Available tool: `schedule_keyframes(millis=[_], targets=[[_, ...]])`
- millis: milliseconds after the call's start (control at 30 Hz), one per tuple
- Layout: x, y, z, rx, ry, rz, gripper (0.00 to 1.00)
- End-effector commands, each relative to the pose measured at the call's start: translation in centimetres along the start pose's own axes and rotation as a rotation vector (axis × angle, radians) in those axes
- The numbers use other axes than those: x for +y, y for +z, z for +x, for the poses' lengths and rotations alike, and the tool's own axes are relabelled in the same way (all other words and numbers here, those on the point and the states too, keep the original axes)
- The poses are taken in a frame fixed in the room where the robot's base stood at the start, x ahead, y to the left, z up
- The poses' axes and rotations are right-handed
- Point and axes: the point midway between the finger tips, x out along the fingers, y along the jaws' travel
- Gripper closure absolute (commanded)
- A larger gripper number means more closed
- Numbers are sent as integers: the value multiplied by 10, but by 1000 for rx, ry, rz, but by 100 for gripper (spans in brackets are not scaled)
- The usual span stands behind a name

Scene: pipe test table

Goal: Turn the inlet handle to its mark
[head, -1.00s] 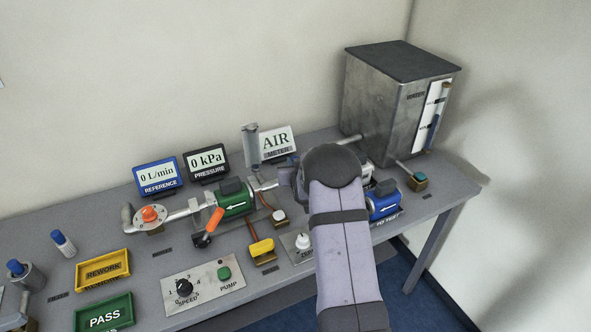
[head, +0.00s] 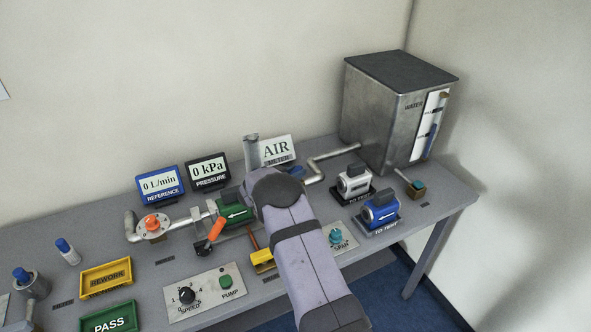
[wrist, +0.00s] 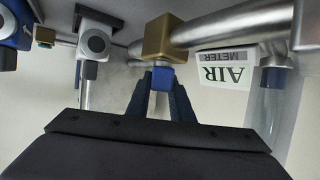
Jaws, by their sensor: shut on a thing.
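In the wrist view a blue handle piece (wrist: 160,78) sits under a brass valve block (wrist: 165,38) on the metal pipe. I take it for the inlet handle. My gripper (wrist: 160,88) has its dark blue fingers on both sides of this piece and is shut on it. In the head view my own arm hides the gripper's fingertips and most of the valve. I cannot make out the mark or the handle's angle against it.
The AIR meter sign (head: 277,150) stands close behind the valve, beside a clear cylinder (head: 251,150). A green unit (head: 233,212) with an orange-handled valve (head: 217,229) is to the left. White (head: 354,181) and blue (head: 380,210) units stand to the right, before the metal tank (head: 385,115).

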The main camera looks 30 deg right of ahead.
Motion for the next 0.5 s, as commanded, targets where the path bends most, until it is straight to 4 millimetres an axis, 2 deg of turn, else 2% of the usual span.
schedule_keyframes(millis=[500], targets=[[-1,1,2,5,240,105,100]])
